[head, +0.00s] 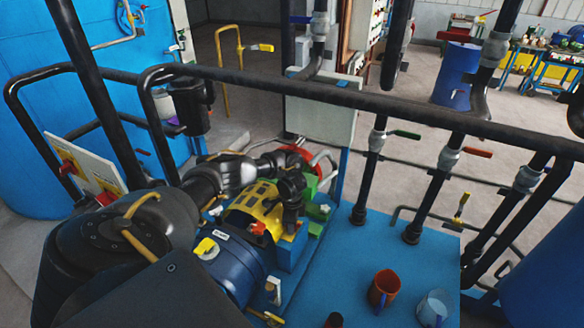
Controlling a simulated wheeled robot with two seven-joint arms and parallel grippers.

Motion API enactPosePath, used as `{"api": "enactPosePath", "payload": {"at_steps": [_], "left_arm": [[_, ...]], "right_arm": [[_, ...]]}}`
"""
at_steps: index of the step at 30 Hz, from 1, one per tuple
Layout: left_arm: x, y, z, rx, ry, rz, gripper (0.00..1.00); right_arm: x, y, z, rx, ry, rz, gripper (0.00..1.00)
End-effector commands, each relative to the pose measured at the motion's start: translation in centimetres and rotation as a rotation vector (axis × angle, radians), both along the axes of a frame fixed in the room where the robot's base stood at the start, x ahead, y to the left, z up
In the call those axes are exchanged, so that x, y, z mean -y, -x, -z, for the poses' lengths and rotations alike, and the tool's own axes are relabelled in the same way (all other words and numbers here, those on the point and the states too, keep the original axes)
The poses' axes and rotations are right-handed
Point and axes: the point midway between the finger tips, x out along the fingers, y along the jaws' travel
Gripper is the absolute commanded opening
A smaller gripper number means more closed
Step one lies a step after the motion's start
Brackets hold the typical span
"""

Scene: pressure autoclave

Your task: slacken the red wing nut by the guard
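A yellow slotted guard (246,206) sits over the shaft between the blue motor (228,268) and the pump end on the blue skid. A small red piece (258,228), which looks like the wing nut, is at the guard's lower right side. My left arm reaches in from the left over the motor. My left gripper (291,200) is dark, points down, and is just right of the guard. Its fingers are too small and dark to show their opening. My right gripper is not in view.
Upright pipes with red and green valve handles (478,152) stand to the right. An orange mug (384,287) and a pale blue mug (434,308) stand on the blue deck (350,255), otherwise fairly clear.

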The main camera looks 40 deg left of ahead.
Motion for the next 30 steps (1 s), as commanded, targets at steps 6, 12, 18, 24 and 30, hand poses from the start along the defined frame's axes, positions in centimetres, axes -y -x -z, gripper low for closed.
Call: {"api": "enactPosePath", "payload": {"at_steps": [6, 12, 18, 24, 30], "left_arm": [[0.0, 0.0, 0.0, 0.0, 0.0, 0.0, 0.4], [0.0, -0.1, -0.6, 0.001, 0.002, 0.001, 0.4], [0.0, -0.2, -4.0, 0.005, 0.0, 0.002, 0.4], [0.0, -0.1, -8.0, 0.004, -0.001, 0.002, 0.4], [0.0, -0.1, -10.5, 0.002, -0.001, 0.002, 0.4]], "right_arm": [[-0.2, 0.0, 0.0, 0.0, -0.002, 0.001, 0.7], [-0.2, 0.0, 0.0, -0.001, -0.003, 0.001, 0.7], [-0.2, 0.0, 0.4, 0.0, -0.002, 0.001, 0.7], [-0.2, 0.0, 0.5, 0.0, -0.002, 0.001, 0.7], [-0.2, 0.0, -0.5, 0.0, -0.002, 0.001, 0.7]]}}
